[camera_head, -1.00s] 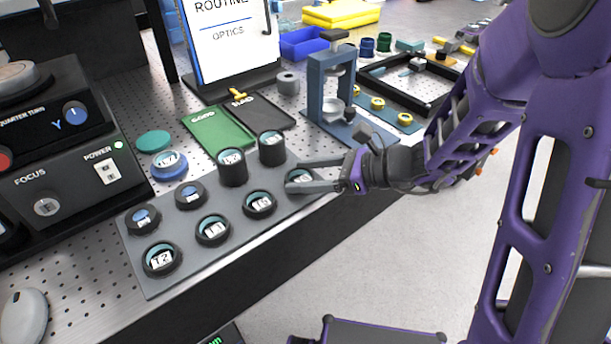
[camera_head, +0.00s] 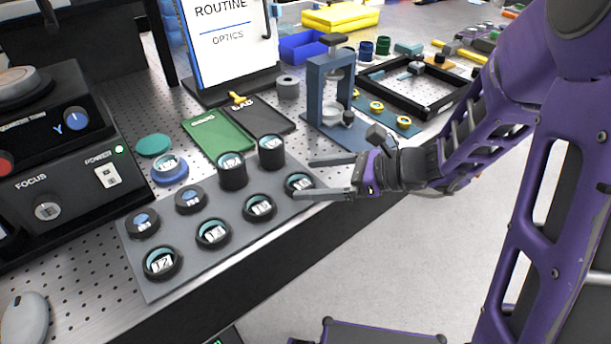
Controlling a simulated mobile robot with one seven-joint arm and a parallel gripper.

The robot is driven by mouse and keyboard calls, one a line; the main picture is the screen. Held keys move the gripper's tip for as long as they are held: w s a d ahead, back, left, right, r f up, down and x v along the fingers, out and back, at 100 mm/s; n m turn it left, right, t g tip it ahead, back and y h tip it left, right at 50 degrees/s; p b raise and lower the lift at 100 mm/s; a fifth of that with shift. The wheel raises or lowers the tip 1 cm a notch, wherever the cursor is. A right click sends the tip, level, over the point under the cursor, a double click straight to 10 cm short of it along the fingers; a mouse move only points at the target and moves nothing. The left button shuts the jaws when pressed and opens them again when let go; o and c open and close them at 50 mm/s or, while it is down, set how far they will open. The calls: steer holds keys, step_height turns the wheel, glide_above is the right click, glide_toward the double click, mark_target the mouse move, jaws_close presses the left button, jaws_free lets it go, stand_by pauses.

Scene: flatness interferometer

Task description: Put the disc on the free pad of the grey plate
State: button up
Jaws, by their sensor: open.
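The grey plate (camera_head: 150,284) lies along the bench's front edge with several round dark holders on it. A labelled disc (camera_head: 300,184) sits in the dark ring at the right end of the plate's front row. My gripper (camera_head: 306,178) is open, with its fingers at the right side of that ring and no disc held between them. The lower finger overlaps the ring's near edge in the picture; I cannot tell if they touch. The other front-row rings hold labelled discs, such as the T2 disc (camera_head: 161,263). No empty pad shows on the plate.
Behind the plate are a blue holder (camera_head: 171,178) with a labelled disc, a teal disc (camera_head: 154,144), a green tray (camera_head: 217,139) and a black tray (camera_head: 262,117). A blue press-like stand (camera_head: 318,85) is behind my gripper. The control box (camera_head: 70,170) stands left.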

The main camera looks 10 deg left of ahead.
steer(key=p+v, duration=0.1)
steer(key=v, duration=0.8)
steer(key=shift+d+r, duration=0.2)
steer(key=shift+d, duration=0.1)
